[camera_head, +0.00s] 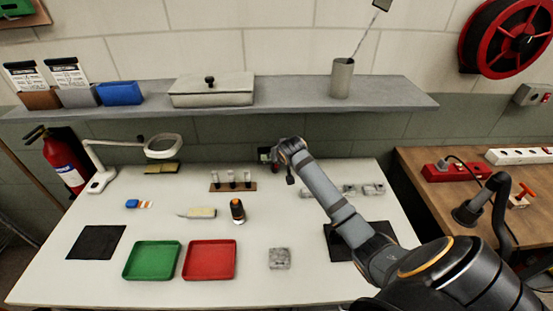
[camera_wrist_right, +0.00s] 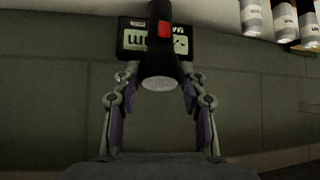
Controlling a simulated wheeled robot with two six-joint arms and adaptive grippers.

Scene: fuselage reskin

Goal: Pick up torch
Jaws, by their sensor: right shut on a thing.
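The torch (camera_wrist_right: 160,62) is black with a red button and a pale round lens end. In the right wrist view it stands between the two fingers of my right gripper (camera_wrist_right: 159,84), lens end towards the camera. My right gripper is shut on it. In the head view my right gripper (camera_head: 283,160) is over the back of the white table, near the wall; the torch cannot be made out clearly there. My left gripper is not in view.
A black box with a white label (camera_wrist_right: 155,38) is behind the torch. On the table are a vial rack (camera_head: 233,187), a black-and-orange item (camera_head: 237,210), a green tray (camera_head: 151,260), a red tray (camera_head: 209,260) and a magnifier lamp (camera_head: 163,147). A grey shelf (camera_head: 290,97) overhangs the back.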

